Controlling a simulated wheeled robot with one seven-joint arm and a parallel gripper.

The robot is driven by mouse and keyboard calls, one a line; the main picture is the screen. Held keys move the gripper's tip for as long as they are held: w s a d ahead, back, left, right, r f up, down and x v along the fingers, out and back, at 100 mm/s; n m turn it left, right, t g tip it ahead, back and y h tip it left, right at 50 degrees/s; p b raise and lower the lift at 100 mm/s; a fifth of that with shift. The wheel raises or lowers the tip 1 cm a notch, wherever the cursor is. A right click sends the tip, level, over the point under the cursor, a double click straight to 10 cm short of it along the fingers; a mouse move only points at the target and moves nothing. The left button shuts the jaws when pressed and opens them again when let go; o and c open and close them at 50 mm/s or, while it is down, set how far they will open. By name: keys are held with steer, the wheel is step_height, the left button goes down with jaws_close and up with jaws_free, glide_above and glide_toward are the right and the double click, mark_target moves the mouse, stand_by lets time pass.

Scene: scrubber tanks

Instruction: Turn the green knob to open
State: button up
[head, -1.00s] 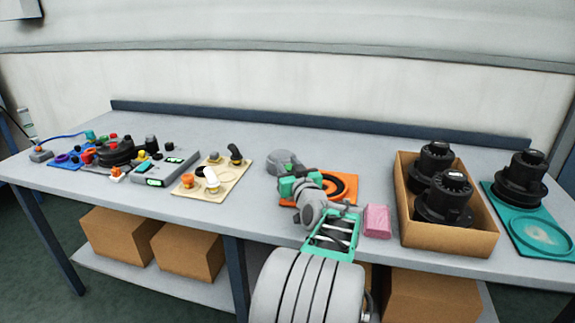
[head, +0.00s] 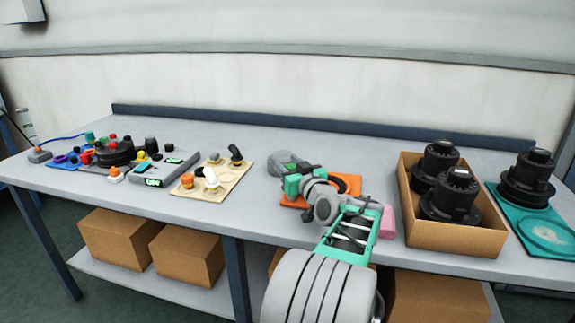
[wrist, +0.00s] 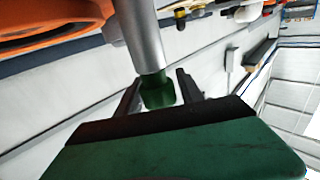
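In the wrist view, a dark green knob (wrist: 157,92) sits at the end of a smooth grey cylinder (wrist: 140,40) that comes down from the top edge. My gripper (wrist: 158,82) has its two dark fingers apart, one on each side of the knob. A narrow pale gap shows between the knob and the right finger, so the fingers do not look closed on it. Contact on the left side cannot be told. In the head view my arm reaches over the table in front of an orange mat (head: 352,181); the knob and fingertips cannot be made out there.
A pink block (head: 388,222) lies right of my arm, partly hidden. An open cardboard box (head: 455,238) with black parts stands further right, beside a teal tray (head: 540,236). A beige board (head: 228,181) and control boxes (head: 165,170) stand left. The table's middle back is clear.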

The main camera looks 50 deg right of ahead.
steer(key=shift+o, duration=0.8)
steer(key=shift+s, duration=0.25)
steer(key=v, duration=0.7)
steer(key=shift+a, duration=0.2)
steer(key=shift+s, duration=0.15)
